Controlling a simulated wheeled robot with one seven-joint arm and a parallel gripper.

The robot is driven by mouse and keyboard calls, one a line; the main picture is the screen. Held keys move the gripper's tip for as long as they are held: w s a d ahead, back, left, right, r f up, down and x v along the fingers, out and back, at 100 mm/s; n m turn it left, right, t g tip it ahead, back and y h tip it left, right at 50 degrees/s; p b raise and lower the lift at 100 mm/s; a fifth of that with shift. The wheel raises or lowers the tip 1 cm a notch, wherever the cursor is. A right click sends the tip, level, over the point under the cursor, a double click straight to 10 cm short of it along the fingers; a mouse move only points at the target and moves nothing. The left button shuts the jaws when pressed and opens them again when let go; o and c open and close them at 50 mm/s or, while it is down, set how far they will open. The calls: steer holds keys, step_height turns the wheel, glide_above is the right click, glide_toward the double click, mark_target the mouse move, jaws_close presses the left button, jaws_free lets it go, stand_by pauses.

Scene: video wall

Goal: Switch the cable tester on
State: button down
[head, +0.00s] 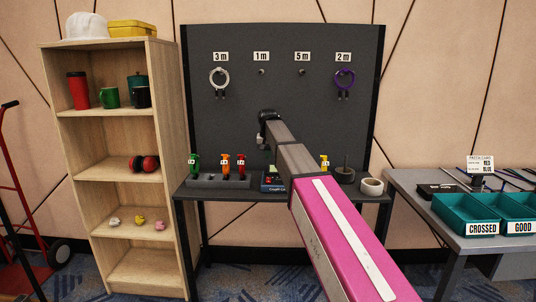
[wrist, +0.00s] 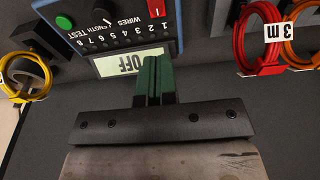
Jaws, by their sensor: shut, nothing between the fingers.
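The cable tester (head: 269,184) sits on the narrow bench below the dark board, partly hidden by my arm in the head view. In the wrist view the blue-edged tester (wrist: 110,32) appears upside down at the top. Its display (wrist: 125,64) reads OFF. A red switch (wrist: 156,8) shows at the top edge, with a green button (wrist: 64,21) beside the TEST label and a black knob (wrist: 82,13). My gripper (wrist: 155,68) is shut and empty. Its green fingertips overlap the edge of the display in that view; I cannot tell whether they touch the tester.
Red (wrist: 259,40) and orange (wrist: 298,35) cable coils lie on one side of the tester, a yellow coil (wrist: 25,75) on the other. A tape roll (head: 372,186) is on the bench. Teal bins (head: 464,229) stand on the right table. A shelf (head: 135,222) is at left.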

mark_target(268, 178)
steer(key=f, duration=0.3)
steer(key=w+f, duration=0.1)
steer(key=f, duration=0.6)
steer(key=shift+w+f, duration=0.1)
steer(key=shift+w, duration=0.2)
steer(key=shift+w+f, duration=0.1)
steer(key=shift+f, duration=0.15)
steer(key=shift+s, duration=0.25)
steer(key=shift+s+r, duration=0.3)
steer(key=shift+s, duration=0.25)
steer(key=shift+r, duration=0.1)
